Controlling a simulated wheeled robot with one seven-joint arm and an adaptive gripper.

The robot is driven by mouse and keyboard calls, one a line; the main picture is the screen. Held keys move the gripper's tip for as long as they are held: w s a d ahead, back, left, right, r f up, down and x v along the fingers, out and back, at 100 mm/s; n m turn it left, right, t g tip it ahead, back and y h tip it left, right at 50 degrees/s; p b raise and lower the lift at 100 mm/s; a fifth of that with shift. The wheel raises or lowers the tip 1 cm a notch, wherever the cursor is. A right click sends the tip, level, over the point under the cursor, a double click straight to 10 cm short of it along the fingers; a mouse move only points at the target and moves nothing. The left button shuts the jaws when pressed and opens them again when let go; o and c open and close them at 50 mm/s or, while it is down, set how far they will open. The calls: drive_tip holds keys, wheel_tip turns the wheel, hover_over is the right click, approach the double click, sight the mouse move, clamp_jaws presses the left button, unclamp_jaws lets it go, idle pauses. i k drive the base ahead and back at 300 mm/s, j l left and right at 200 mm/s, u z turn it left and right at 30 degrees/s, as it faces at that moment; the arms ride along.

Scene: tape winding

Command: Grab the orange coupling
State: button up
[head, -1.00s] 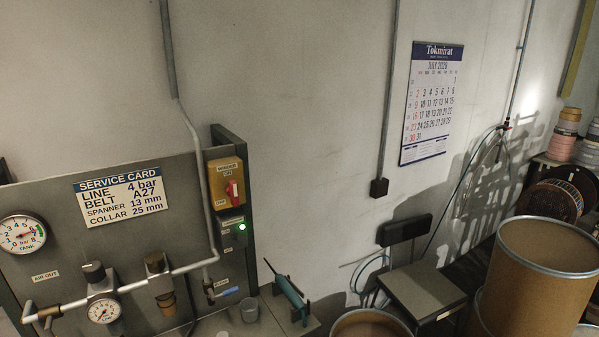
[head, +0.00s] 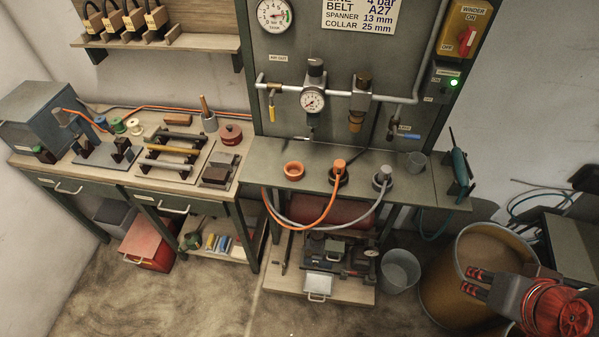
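The orange coupling (head: 339,166) stands upright in a dark round holder on the grey bench below the gauge panel. An orange hose (head: 326,208) runs from it and loops down over the bench's front edge. A similar grey coupling (head: 382,176) with a grey hose stands to its right. My gripper (head: 467,280) is at the lower right, well away from the coupling, over the brown drum. Its two dark fingers with red marks are apart, with nothing visible between them.
An orange ring (head: 293,171) lies left of the coupling. Pipes with a gauge (head: 312,100) run above the bench. A grey cup (head: 415,161) stands right. A bucket (head: 400,271) and a brown drum (head: 455,312) stand on the floor. The wooden workbench at left is crowded.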

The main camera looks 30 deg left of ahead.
sight(339, 166)
drive_tip(key=i+j+u, duration=0.1)
drive_tip(key=u, duration=1)
drive_tip(key=j+z, duration=0.2)
drive_tip(key=k+j+z, duration=0.15)
drive_tip(key=j, duration=0.25)
drive_tip(key=k+j+z, duration=0.2)
drive_tip(key=i+j, duration=0.1)
